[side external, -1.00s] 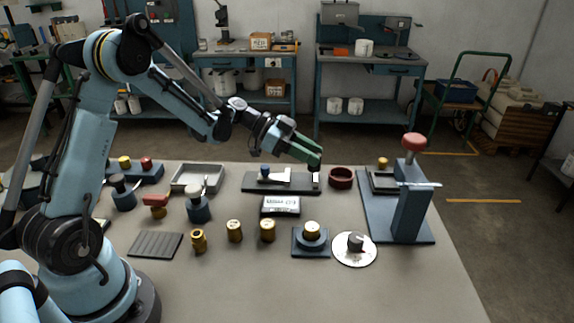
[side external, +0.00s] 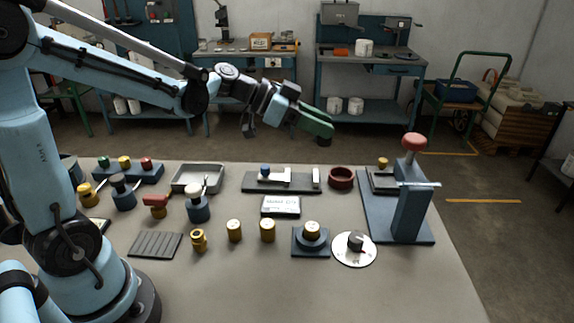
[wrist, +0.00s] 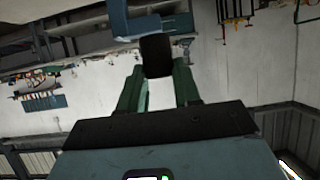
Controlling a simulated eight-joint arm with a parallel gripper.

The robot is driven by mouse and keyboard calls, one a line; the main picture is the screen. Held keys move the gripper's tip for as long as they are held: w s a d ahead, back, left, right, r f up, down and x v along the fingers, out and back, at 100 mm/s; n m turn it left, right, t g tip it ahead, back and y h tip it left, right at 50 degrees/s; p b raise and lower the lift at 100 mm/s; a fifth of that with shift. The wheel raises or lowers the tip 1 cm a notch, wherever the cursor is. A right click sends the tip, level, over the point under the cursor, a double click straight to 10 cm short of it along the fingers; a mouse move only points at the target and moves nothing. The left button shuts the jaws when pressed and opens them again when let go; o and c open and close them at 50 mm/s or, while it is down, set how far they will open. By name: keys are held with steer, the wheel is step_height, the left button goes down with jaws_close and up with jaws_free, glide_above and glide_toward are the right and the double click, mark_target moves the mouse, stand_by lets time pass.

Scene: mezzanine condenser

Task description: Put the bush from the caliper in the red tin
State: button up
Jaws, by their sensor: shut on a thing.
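My gripper (side external: 322,130) is raised above the back edge of the bench, above and slightly left of the red tin (side external: 341,177). Its green fingers are shut on a dark bush (wrist: 157,56), which shows between the fingertips in the wrist view. In the side view only a small dark part of the bush (side external: 323,142) shows under the fingertips. The caliper (side external: 256,187) lies on the bench with its blue knob, a pale sliding jaw and an upright end jaw; the space between the jaws looks empty. The red tin is round and open-topped, right of the caliper.
A readout box (side external: 281,206) sits in front of the caliper. A blue press stand (side external: 408,215) with a red knob rises right of the tin. A grey tray (side external: 198,178) lies left. Several brass pieces and a white dial (side external: 355,250) stand in front.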

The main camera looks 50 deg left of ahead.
steer(key=s+a+r+n+t+y, duration=0.3)
steer(key=s+r+n+y, duration=0.25)
steer(key=r, duration=0.35)
steer(key=m+g+h, duration=0.2)
steer(key=m+h, duration=0.2)
glide_above(323, 144)
steer(key=s+a, duration=0.1)
steer(key=a, duration=0.2)
steer(key=shift+f, duration=2.7)
steer(key=f+m+g+h, duration=0.1)
steer(key=f, duration=0.2)
steer(key=w+d+f+m+g+h, duration=0.1)
steer(key=f, duration=0.2)
steer(key=w+d+f+m+h, duration=0.1)
steer(key=f, duration=0.2)
steer(key=shift+d+m+g, duration=0.15)
steer(key=shift+m+g, duration=0.2)
steer(key=shift+g, duration=0.05)
steer(key=shift+d+f, duration=0.15)
steer(key=shift+f, duration=0.3)
